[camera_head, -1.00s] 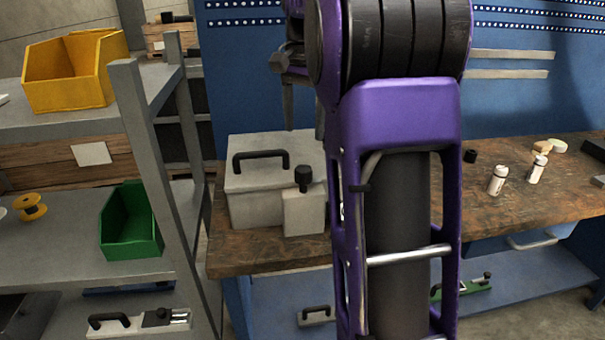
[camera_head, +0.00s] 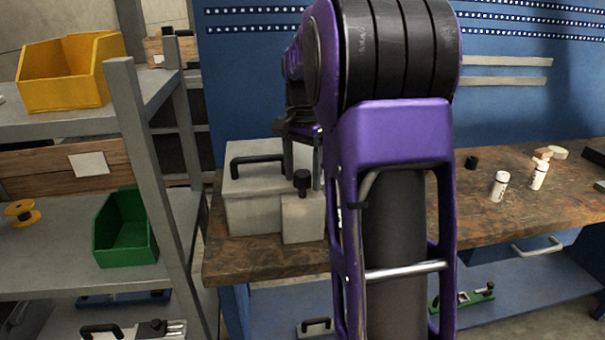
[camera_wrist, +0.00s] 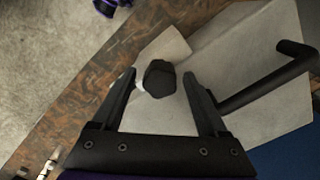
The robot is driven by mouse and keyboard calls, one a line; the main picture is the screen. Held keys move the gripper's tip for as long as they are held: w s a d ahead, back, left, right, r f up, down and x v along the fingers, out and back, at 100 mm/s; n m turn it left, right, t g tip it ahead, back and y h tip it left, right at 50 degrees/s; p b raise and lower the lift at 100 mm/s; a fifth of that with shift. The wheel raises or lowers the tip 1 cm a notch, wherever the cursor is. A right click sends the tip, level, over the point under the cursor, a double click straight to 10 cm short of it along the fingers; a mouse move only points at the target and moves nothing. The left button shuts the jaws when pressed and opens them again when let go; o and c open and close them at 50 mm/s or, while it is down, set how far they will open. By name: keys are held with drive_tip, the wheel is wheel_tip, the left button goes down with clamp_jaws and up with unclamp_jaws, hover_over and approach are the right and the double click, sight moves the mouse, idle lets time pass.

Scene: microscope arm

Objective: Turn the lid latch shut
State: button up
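A grey box (camera_head: 250,205) with a black bar handle (camera_head: 257,160) on its lid stands on the workbench. At its front right is a small pale block (camera_head: 303,222) with an upright black latch knob (camera_head: 302,183) on top. My gripper (camera_wrist: 159,75) is open and points down over the knob. In the wrist view the knob (camera_wrist: 159,79) lies between the two spread fingertips, with a gap at the right finger. The left finger is close to it; I cannot tell whether they touch. My arm hides the box's right side in the head view.
The brown workbench top (camera_head: 500,215) carries white bottles (camera_head: 499,187) and small items at the right. The blue pegboard (camera_head: 250,80) stands behind. A grey shelf with a yellow bin (camera_head: 70,75) and a green bin (camera_head: 125,230) is at the left.

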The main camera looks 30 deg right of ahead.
clamp_jaws()
drive_tip(key=shift+r+p, duration=0.1)
drive_tip(key=shift+p, duration=0.2)
drive_tip(key=n+p, duration=0.2)
drive_tip(key=n, duration=0.1)
drive_tip(key=shift+r+n+p, duration=0.1)
drive_tip(key=shift+n+p, duration=0.25)
drive_tip(key=shift+n, duration=0.05)
drive_tip(key=n+p, duration=0.2)
drive_tip(key=n, duration=0.2)
drive_tip(key=shift+n, duration=0.3)
drive_tip(key=n+p, duration=0.2)
drive_tip(key=n, duration=0.2)
drive_tip(key=shift+n+p, duration=0.3)
drive_tip(key=n+p, duration=0.1)
drive_tip(key=n, duration=0.3)
drive_tip(key=shift+n+p, duration=0.35)
drive_tip(key=shift+n, duration=0.05)
